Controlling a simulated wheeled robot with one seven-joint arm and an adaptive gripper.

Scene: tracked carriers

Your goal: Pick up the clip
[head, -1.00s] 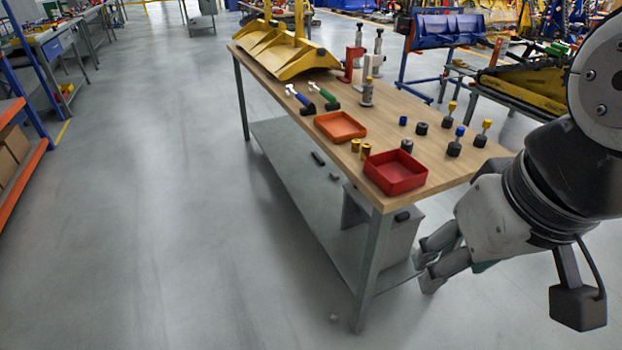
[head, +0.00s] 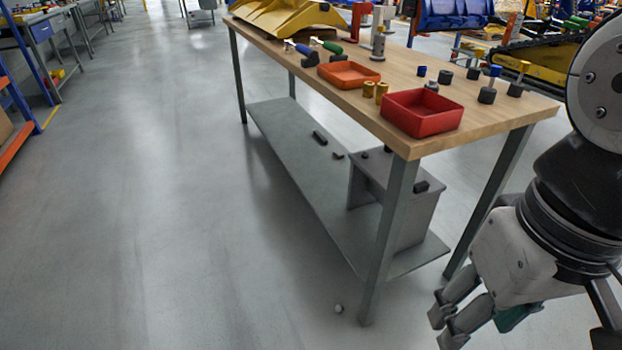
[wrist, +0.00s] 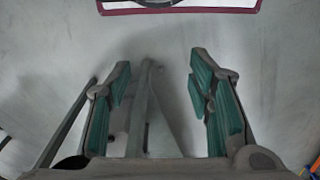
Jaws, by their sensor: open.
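No object can be told for certain as the clip. A small pale object (head: 338,309) lies on the floor by the near table leg; it is too small to identify. Small dark pieces lie on the table's lower shelf, one longer (head: 320,138) and one shorter (head: 338,155). Another dark piece (head: 421,187) sits on the grey box under the table. My gripper (head: 443,323) hangs low at the right of the head view, right of the near leg and apart from these objects. In the wrist view its green-padded fingers (wrist: 160,64) are spread and empty above grey floor.
The wooden table (head: 480,132) bears a red tray (head: 420,122), an orange tray (head: 349,83), hammers and small cylinders. Its grey legs and lower shelf (head: 290,150) stand left of my gripper. A dark-red-edged white panel (wrist: 222,8) shows in the wrist view. Open floor lies left.

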